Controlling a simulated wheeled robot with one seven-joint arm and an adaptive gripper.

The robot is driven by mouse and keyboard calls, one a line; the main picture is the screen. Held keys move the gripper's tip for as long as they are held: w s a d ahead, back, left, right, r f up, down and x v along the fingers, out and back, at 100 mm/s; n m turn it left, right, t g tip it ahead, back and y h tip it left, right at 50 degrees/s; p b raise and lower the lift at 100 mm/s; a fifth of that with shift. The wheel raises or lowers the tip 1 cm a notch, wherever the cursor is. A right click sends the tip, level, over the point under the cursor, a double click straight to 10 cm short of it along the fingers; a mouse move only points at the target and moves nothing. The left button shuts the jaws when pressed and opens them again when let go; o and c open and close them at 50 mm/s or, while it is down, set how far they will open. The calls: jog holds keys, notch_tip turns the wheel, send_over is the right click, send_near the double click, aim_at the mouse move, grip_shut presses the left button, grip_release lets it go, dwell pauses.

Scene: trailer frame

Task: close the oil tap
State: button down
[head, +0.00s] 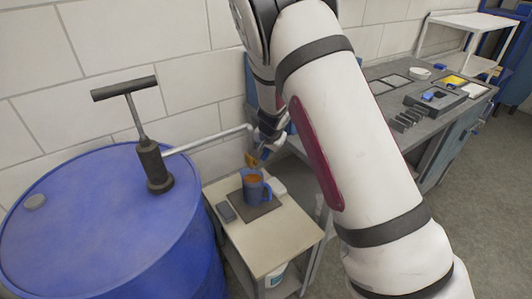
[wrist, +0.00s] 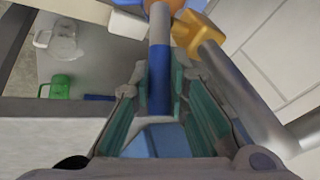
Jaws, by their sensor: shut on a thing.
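The oil tap has a yellow body (wrist: 197,32), which shows small in the head view (head: 251,160) at the end of a grey pipe (head: 208,140). Its lever has a blue grip (wrist: 160,82) on a grey stem and lies between the teal finger pads of my gripper (wrist: 160,98). My gripper is shut on this lever. In the head view, my gripper (head: 264,147) is beside the tap and partly hidden by my arm. A blue jug (head: 252,190) with orange-brown oil stands below the tap. I cannot tell whether oil is flowing.
The jug stands on a dark mat on a small pale table (head: 262,254). A blue drum (head: 95,235) with a T-handled pump (head: 150,165) is to the left. A grey workbench (head: 382,90) with trays stands behind my arm. A green mug (wrist: 59,87) and a glass mug (wrist: 62,40) show in the wrist view.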

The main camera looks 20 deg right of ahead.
jog(key=shift+w+d+f+m+g+y+b, duration=0.15)
jog(key=shift+d+f+m+g+y+b, duration=0.55)
jog(key=shift+y+b, duration=1.2)
jog(key=shift+w+d+f+m+g+y+b, duration=0.15)
jog(key=shift+d+f+g+y+b, duration=0.15)
jog(key=shift+f+y+b, duration=1.5)
jog(key=shift+w+d+f+m+g+y+b, duration=0.1)
jog(key=shift+d+m+g+y+b, duration=0.35)
jog(key=shift+y+b, duration=1.55)
jog(key=shift+h+b, duration=0.4)
jog(key=shift+b, duration=0.25)
jog(key=c, duration=1.5)
grip_release()
jog(key=shift+c, duration=0.2)
jog(key=shift+r, duration=0.1)
jog(key=v, duration=1.2)
